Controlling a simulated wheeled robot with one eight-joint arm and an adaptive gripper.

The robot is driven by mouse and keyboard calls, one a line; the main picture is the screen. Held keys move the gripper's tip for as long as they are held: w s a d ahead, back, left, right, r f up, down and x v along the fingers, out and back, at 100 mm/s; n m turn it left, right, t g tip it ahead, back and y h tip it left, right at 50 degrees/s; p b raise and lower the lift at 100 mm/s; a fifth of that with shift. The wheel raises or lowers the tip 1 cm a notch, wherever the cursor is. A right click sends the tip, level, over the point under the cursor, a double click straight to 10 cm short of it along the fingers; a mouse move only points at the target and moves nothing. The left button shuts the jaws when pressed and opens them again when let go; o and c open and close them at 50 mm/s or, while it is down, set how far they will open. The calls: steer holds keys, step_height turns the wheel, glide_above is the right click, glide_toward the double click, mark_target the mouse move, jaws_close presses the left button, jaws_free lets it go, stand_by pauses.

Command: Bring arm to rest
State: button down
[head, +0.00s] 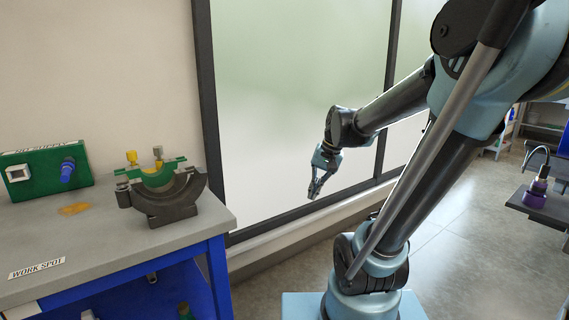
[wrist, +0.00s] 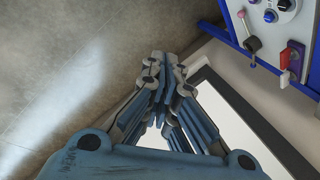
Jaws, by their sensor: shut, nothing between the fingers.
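My gripper (head: 315,192) hangs in the air in front of the window, at the end of my raised, bent arm. Its fingers point down in the head view. In the wrist view my gripper (wrist: 163,68) has its fingers brought together, with nothing between them. It is to the right of the workbench (head: 205,222) and touches nothing that I can see.
A black and green clamp (head: 165,195) stands on the workbench, with a green box (head: 45,170) behind it. A control panel (wrist: 275,15) shows at the wrist view's upper right. A dark shelf (head: 545,210) holds a purple tool (head: 536,192). Floor between is clear.

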steer(key=s+d+f+n+h, duration=0.1)
steer(key=s+d+f, duration=0.3)
steer(key=s, duration=0.2)
steer(key=s+d+f+n+t+h, duration=0.1)
steer(key=s+d+f+n+h, duration=0.1)
steer(key=s+d+f, duration=0.2)
steer(key=shift+s+d, duration=0.7)
steer(key=shift+s, duration=0.55)
steer(key=shift+a, duration=0.1)
